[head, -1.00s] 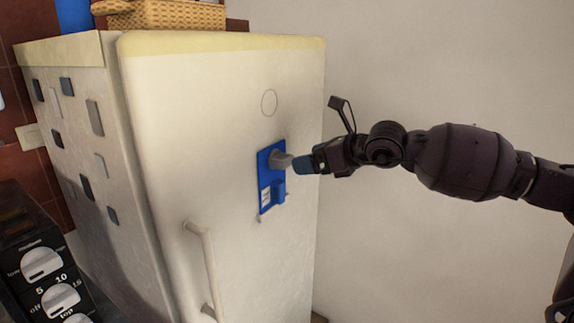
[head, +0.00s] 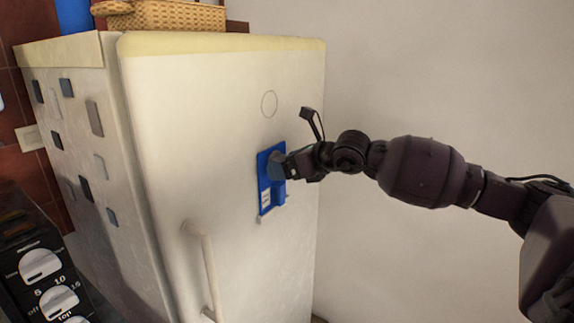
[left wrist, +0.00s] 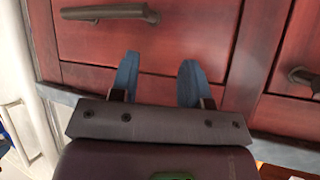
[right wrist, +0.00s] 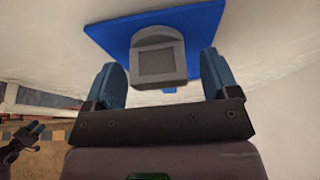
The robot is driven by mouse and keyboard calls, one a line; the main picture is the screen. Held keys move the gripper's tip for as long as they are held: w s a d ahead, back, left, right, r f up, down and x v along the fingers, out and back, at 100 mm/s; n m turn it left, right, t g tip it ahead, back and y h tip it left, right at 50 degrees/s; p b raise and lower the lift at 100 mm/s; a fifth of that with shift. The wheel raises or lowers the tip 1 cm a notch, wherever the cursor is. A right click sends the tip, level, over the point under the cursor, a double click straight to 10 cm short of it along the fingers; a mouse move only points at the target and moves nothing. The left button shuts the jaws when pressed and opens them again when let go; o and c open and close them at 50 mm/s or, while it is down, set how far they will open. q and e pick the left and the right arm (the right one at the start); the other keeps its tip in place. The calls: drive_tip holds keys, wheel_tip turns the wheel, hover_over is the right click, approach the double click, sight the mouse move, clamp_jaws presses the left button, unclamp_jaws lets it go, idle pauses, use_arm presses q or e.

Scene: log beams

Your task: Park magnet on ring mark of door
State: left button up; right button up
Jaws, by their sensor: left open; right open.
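The ring mark (head: 269,104) is a thin circle drawn on the upper part of the white fridge door (head: 190,140). Below it a blue plate (head: 265,194) sits on the door. The magnet, a grey block (right wrist: 158,60), sticks out from the blue plate in the right wrist view. My right gripper (head: 278,165) is open at the plate, with one blue finger on each side of the magnet and visible gaps between. In the head view the gripper mostly hides the magnet. My left gripper (left wrist: 158,78) is open and empty in front of red-brown cabinet fronts.
The fridge has a vertical door handle (head: 209,270) at lower left and several small tiles on its side. A wicker basket (head: 170,15) stands on top. A black panel with knobs (head: 45,270) is at lower left. The wall right of the fridge is bare.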

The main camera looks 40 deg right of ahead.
use_arm(q)
drive_tip(key=shift+s, duration=0.1)
use_arm(e)
drive_tip(key=c, duration=1)
use_arm(q)
drive_tip(key=shift+s+f, duration=0.15)
use_arm(e)
drive_tip(key=shift+s, duration=0.15)
use_arm(q)
drive_tip(key=shift+w+r+p, duration=0.3)
drive_tip(key=shift+r+p, duration=0.15)
drive_tip(key=shift+r, duration=0.3)
use_arm(e)
drive_tip(key=shift+s+d, duration=0.3)
drive_tip(key=shift+s, duration=0.4)
drive_tip(key=shift+s+d, duration=0.3)
drive_tip(key=shift+s, duration=0.35)
use_arm(q)
drive_tip(key=shift+s+f, duration=0.1)
drive_tip(key=shift+s, duration=0.1)
